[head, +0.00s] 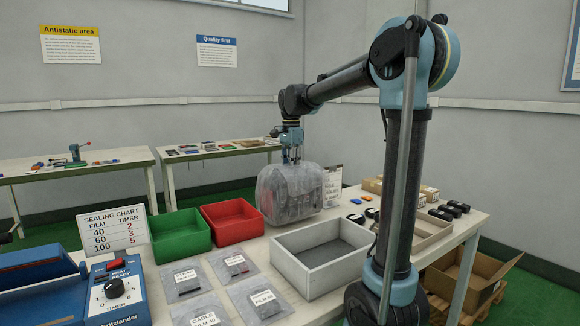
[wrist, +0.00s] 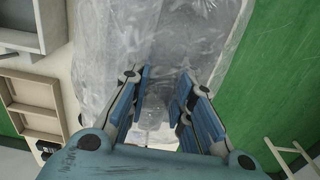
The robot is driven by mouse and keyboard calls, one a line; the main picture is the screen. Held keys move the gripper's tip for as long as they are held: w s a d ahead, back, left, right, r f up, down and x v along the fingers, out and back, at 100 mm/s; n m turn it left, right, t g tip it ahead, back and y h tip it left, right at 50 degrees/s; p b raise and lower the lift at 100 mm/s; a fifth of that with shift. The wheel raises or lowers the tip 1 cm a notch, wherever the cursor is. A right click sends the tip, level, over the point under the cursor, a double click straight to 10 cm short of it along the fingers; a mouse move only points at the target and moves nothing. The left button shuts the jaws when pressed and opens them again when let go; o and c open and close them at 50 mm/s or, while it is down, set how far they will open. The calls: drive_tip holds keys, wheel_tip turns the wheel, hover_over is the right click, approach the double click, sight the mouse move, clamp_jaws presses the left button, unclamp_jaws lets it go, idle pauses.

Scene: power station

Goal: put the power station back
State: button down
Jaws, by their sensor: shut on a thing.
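The power station (head: 290,194), a bulky grey thing in a clear plastic bag, is at the back of the workbench, right of the red bin. My gripper (head: 291,158) is above it, pointing down, shut on its top. In the wrist view my gripper (wrist: 160,98) has its blue fingers on either side of the bagged top of the power station (wrist: 165,40). The film blurs the part between the fingers. I cannot tell whether its underside touches the bench or hangs just above it.
A green bin (head: 180,236), the red bin (head: 234,221) and an empty grey-white tray (head: 322,257) stand close by. Flat bagged packets lie in front, beside a blue heat sealer (head: 117,292). Small black items and boxes are at right. A cardboard box (head: 462,280) is beyond the bench.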

drive_tip(key=shift+f, duration=1.35)
drive_tip(key=c, duration=1.4)
unclamp_jaws()
drive_tip(key=shift+f, duration=0.1)
drive_tip(key=shift+c, duration=0.2)
wheel_tip(320, 180, up, 12)
drive_tip(key=shift+r, duration=0.1)
